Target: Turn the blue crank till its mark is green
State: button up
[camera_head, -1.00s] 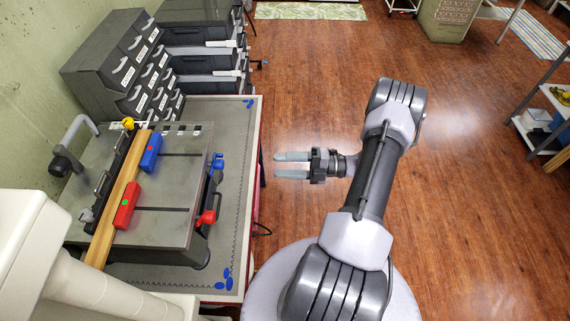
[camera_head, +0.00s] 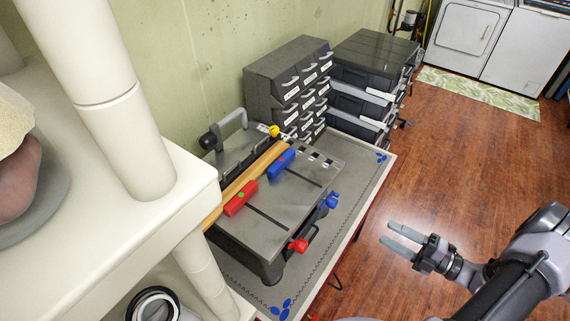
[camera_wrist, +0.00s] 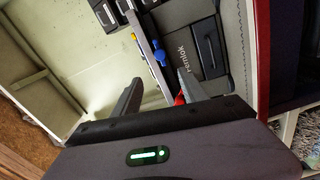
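The blue crank (camera_head: 331,201) is on the right side of a grey metal machine (camera_head: 318,172). On top, a blue block (camera_head: 281,163) bears a small mark that looks red. A red block (camera_head: 240,197) nearer me bears a green mark. My gripper (camera_head: 388,233) is open and empty, out over the floor to the right of the blue crank, clear of it. In the wrist view my open fingers (camera_wrist: 158,84) point toward the machine. A blue part (camera_wrist: 159,53) shows beyond them, and I cannot tell whether it is the crank or the block.
A red crank (camera_head: 298,245) is on the same machine side, nearer me. The machine stands on a workbench (camera_head: 357,196) with drawer units (camera_head: 290,78) and black cases (camera_head: 372,62) behind. A white shelf (camera_head: 122,232) fills the near left. Wooden floor (camera_head: 455,150) lies open to the right.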

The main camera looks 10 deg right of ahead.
aim_at(334, 204)
jog(key=w+a+n, duration=0.4)
jog(key=n, duration=0.5)
jog(key=w+a+n+b, duration=0.1)
jog(key=w+a+n, duration=0.3)
jog(key=n, duration=0.5)
jog(key=w+a+n+h+b, duration=0.1)
jog(key=w+a+n, duration=0.4)
jog(key=n, duration=0.4)
jog(key=shift+w+n+t, duration=0.15)
jog(key=shift+n+t, duration=0.25)
grip_shut()
